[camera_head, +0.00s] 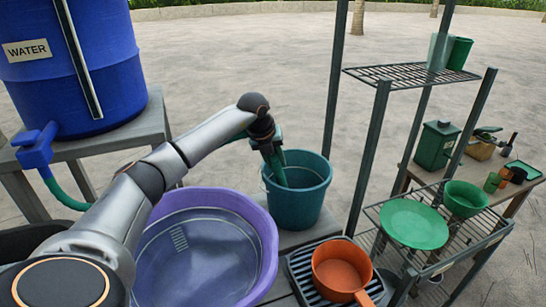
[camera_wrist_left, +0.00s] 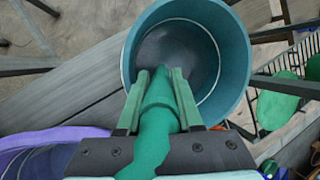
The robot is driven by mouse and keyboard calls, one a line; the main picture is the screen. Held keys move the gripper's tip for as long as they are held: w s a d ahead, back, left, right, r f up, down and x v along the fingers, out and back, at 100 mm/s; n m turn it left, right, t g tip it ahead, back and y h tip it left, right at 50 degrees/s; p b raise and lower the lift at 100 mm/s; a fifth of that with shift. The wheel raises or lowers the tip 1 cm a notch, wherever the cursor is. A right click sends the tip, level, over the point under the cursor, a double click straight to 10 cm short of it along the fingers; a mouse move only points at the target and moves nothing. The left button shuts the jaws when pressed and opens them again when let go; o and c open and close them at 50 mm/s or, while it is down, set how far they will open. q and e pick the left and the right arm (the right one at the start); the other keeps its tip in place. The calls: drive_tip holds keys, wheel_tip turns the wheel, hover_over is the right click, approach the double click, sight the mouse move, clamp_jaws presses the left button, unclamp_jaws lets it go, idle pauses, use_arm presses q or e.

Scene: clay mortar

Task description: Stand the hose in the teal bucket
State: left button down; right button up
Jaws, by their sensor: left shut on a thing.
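The green hose (camera_wrist_left: 155,125) is held between the two fingers of my left gripper (camera_wrist_left: 157,92), which is shut on it near its end. In the head view, my left gripper (camera_head: 272,150) is over the teal bucket (camera_head: 296,208), pointing down. The hose end shows against the inside of the bucket's mouth; how deep it reaches is hard to tell. The bucket stands upright and also shows in the left wrist view (camera_wrist_left: 238,60). At the left of the head view, the hose (camera_head: 62,195) hangs from the blue barrel's tap, and my arm hides its middle. My right gripper is out of view.
A purple basin (camera_head: 262,235) sits close left of the bucket. An orange pan (camera_head: 340,268) lies on a rack at right front. A metal shelf (camera_head: 375,150) with green dishes stands to the right. The blue water barrel (camera_head: 75,75) stands at the left.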

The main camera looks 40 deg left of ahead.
use_arm(q)
drive_tip(key=shift+f, duration=0.2)
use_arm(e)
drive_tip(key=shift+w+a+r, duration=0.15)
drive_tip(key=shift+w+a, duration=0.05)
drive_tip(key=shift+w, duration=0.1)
use_arm(q)
drive_tip(key=c, duration=1)
unclamp_jaws()
drive_tip(key=o, duration=0.4)
drive_tip(key=shift+o, duration=0.5)
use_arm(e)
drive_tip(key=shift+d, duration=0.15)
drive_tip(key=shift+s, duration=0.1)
use_arm(q)
drive_tip(key=shift+f, duration=0.1)
drive_tip(key=shift+c, duration=0.3)
drive_tip(key=o, duration=0.6)
drive_tip(key=shift+s+a, duration=0.1)
drive_tip(key=shift+c, duration=0.2)
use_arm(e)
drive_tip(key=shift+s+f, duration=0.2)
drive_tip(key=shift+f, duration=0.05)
